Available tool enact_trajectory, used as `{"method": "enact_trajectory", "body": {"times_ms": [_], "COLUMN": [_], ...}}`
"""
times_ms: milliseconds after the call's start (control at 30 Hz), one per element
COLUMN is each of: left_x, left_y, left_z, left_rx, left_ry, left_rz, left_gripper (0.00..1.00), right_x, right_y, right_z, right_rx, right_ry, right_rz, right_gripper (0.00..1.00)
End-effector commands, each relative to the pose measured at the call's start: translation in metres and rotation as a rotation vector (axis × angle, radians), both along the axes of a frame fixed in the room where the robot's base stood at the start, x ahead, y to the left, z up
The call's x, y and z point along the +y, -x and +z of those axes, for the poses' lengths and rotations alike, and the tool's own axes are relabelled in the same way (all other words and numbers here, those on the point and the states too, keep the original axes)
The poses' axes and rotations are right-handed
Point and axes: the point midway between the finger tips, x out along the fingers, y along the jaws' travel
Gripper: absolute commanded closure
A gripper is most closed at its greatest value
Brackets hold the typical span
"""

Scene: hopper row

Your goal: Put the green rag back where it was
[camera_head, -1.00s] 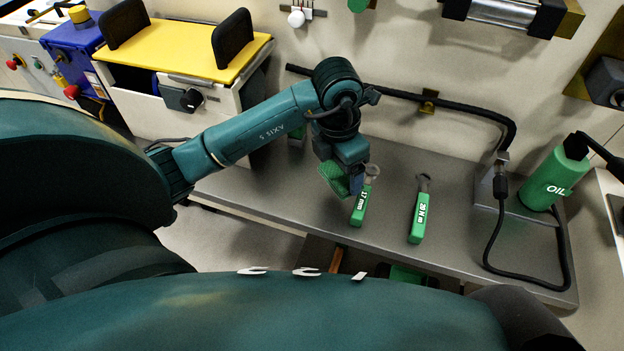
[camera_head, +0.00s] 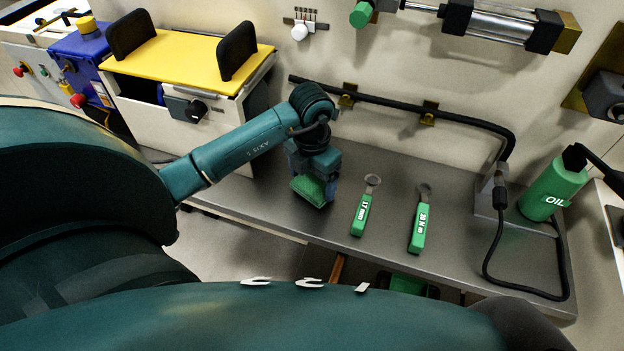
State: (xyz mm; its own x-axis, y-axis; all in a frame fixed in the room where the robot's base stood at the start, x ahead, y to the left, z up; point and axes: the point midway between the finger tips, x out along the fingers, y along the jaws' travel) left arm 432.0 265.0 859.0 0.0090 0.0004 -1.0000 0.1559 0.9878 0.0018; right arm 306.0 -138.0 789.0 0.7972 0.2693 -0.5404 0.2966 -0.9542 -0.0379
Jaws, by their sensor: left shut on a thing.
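The green rag (camera_head: 309,189) is a textured green piece at the tip of my left arm. My left gripper (camera_head: 318,183) is shut on it, over the left part of the grey metal bench (camera_head: 285,217). I cannot tell whether the rag touches the bench top. The gripper's fingers are partly hidden by the arm's end and the rag. My right gripper is not in view.
Two green-handled wrenches, marked 17 mm (camera_head: 362,214) and 20 (camera_head: 418,230), lie right of the rag. A green oil bottle (camera_head: 553,185) and black cable (camera_head: 487,262) are at the bench's right. A yellow-topped machine (camera_head: 190,60) stands at left.

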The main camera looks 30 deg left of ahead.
Motion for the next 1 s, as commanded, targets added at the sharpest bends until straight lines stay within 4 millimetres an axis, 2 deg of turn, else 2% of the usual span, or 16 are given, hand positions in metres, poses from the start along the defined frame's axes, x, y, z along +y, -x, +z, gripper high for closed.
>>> {"method": "enact_trajectory", "body": {"times_ms": [100, 400, 433, 600, 633, 867, 1000], "left_x": [0.0, 0.0, 0.0, 0.0, 0.0, 0.0, 0.0], "left_y": [0.0, 0.0, 0.0, 0.0, 0.0, 0.0, 0.0], "left_z": [-0.013, -0.016, -0.015, -0.014, -0.014, -0.013, -0.004], "left_rx": [0.001, -0.001, -0.001, 0.0, 0.0, 0.0, -0.003], "left_ry": [0.0, -0.001, -0.001, -0.001, -0.001, 0.0, -0.001], "left_rz": [0.0, -0.001, -0.001, -0.001, -0.001, -0.001, -0.001], "left_gripper": [0.45, 0.45, 0.17, 0.03, 0.0, 0.0, 0.0], "right_x": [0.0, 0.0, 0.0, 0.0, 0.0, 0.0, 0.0], "right_y": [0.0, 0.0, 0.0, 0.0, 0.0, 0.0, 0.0], "right_z": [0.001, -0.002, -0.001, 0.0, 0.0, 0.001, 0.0], "right_rx": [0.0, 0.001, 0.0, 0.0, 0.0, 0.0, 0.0], "right_ry": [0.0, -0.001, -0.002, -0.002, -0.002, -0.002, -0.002], "right_rz": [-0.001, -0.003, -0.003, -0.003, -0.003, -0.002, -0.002], "right_gripper": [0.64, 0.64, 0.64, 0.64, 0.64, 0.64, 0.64]}}
